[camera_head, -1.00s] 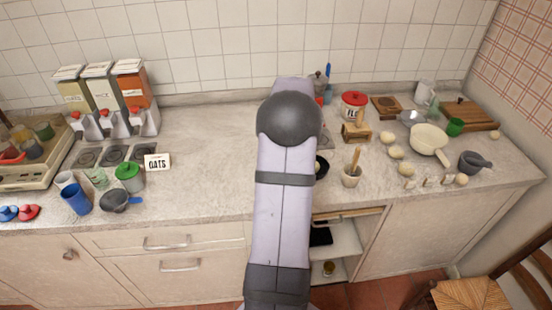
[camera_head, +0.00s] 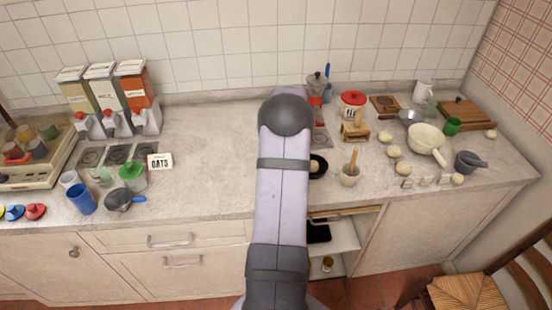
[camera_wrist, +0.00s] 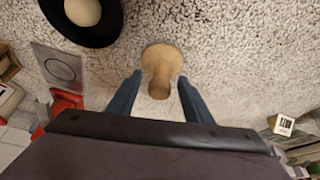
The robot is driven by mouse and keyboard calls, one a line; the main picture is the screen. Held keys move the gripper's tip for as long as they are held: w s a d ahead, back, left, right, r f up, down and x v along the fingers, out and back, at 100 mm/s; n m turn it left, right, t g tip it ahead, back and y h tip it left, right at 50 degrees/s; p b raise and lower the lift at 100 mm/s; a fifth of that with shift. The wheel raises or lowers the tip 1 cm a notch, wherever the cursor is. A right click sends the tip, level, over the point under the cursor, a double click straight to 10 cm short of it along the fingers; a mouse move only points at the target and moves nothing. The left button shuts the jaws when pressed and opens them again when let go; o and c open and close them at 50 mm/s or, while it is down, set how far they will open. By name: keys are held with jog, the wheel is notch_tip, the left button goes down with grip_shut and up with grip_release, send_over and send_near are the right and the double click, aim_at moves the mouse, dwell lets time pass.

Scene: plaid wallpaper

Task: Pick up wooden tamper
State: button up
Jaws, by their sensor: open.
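The wooden tamper (camera_wrist: 160,63) stands on the speckled counter in the wrist view, its round pale-brown end toward the top. My gripper (camera_wrist: 160,82) is open, with one blue finger on each side of the tamper's narrower part. Gaps show between the fingers and the wood. I cannot tell how far the fingertips are above the counter. In the head view my arm hides both the tamper and my gripper.
A black dish (camera_wrist: 85,15) holding an egg lies close by in the wrist view. A metal plate (camera_wrist: 60,67) and a red object (camera_wrist: 66,101) are to the left.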

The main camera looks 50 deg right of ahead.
grip_shut()
notch_tip(320, 180, up, 10)
jog(key=b, duration=0.3)
dwell(0.3)
